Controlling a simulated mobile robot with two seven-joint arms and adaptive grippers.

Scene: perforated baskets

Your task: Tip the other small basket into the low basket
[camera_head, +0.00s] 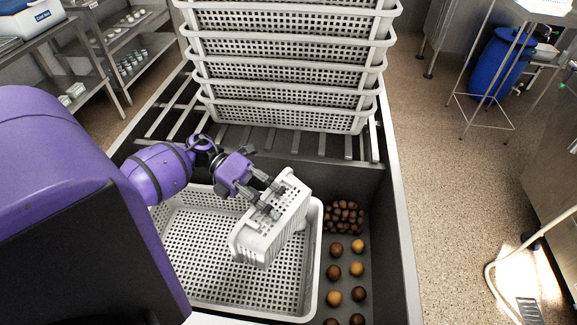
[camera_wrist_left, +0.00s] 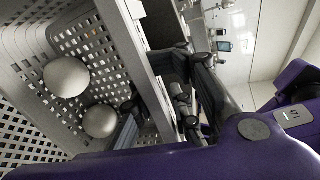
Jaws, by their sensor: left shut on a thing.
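The low basket (camera_head: 180,275) is a wide, pale, perforated tray; the part of its floor that shows in the head view is bare. My left gripper (camera_head: 269,202) is shut on the small basket (camera_head: 270,243), a pale perforated box, and holds it tilted above the right part of the low basket. In the left wrist view, the gripper fingers (camera_wrist_left: 200,85) are at the small basket's wall (camera_wrist_left: 138,65). Two pale balls (camera_wrist_left: 66,77) show beside a perforated wall there, apparently inside the small basket. The small basket hides part of the low basket. My right gripper is not in view.
A tall stack of pale perforated baskets (camera_head: 285,75) stands at the back on a slatted rack (camera_head: 160,120). To the right of the low basket are a cluster of brown balls (camera_head: 343,216) and several loose brown and tan balls (camera_head: 357,246), beside the metal side edge (camera_head: 398,240).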

